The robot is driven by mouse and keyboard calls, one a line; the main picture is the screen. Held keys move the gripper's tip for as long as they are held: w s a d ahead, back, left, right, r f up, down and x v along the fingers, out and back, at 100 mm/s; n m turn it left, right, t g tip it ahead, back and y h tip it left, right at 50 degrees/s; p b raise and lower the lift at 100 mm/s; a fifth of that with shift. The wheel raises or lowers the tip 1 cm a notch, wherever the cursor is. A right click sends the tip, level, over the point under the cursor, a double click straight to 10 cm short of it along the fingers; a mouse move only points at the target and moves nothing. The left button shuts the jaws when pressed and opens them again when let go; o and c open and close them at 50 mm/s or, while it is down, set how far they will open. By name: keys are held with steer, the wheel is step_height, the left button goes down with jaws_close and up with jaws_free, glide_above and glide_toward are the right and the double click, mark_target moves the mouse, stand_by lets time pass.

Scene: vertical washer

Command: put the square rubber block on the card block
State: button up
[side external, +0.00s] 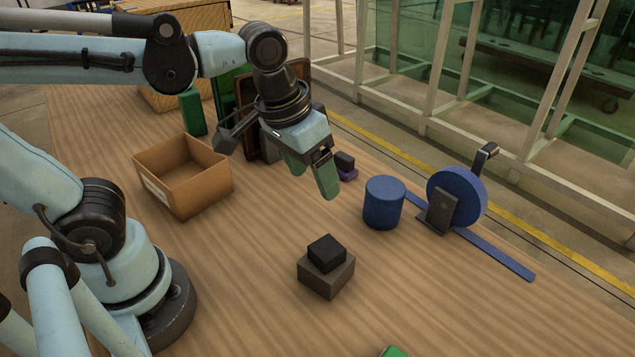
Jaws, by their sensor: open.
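A small black block (327,250), apparently the square rubber block, rests flat on top of a wider grey-brown block (327,278), apparently the card block. The two stand together on the table in the middle foreground. The upper block sits within the lower one's top face, turned slightly. My gripper (311,174) is open, with its green-tipped fingers pointing down. It is above and behind the stack in the picture, apart from it, and nothing shows between the fingers.
An open cardboard box (183,178) stands left of my gripper. A blue cylinder (383,203) and a blue disc on a stand (459,194) are to the right. A small dark block on a purple piece (347,174) is just behind the fingers. The wooden table (250,260) is clear around the stack.

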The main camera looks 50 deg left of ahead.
steer(key=a+f+t, duration=0.2)
steer(key=a+t, duration=0.2)
steer(key=a, duration=0.2)
steer(key=shift+w+a+y, duration=0.25)
steer(key=shift+a+y, duration=0.1)
steer(key=shift+y, duration=0.05)
